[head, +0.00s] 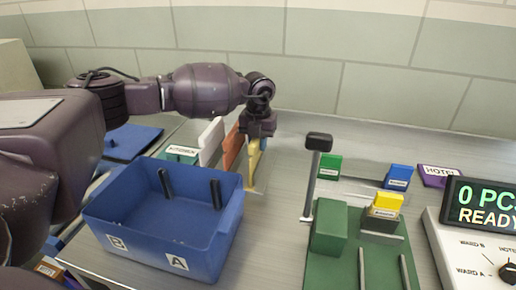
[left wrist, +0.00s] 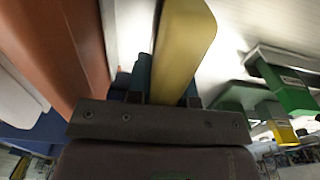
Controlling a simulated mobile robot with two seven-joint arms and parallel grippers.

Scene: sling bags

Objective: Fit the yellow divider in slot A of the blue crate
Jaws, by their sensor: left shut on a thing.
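The yellow divider (head: 253,166) stands upright behind and right of the blue crate, at the end of a row of dividers. My left gripper (head: 260,142) is shut on its upper part. In the left wrist view the yellow divider (left wrist: 185,45) runs between the fingers (left wrist: 162,88). The blue crate (head: 205,250) sits at the left front, with label B (head: 116,242) on the left and label A (head: 177,262) on the right of its front wall. Two dark posts (head: 216,194) rise inside it. No divider shows in it; part of its floor is hidden. My right gripper is out of view.
An orange divider (head: 232,148) and a white divider (head: 211,141) stand close left of the yellow one. Small coloured blocks and a display (head: 485,205) are farther right.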

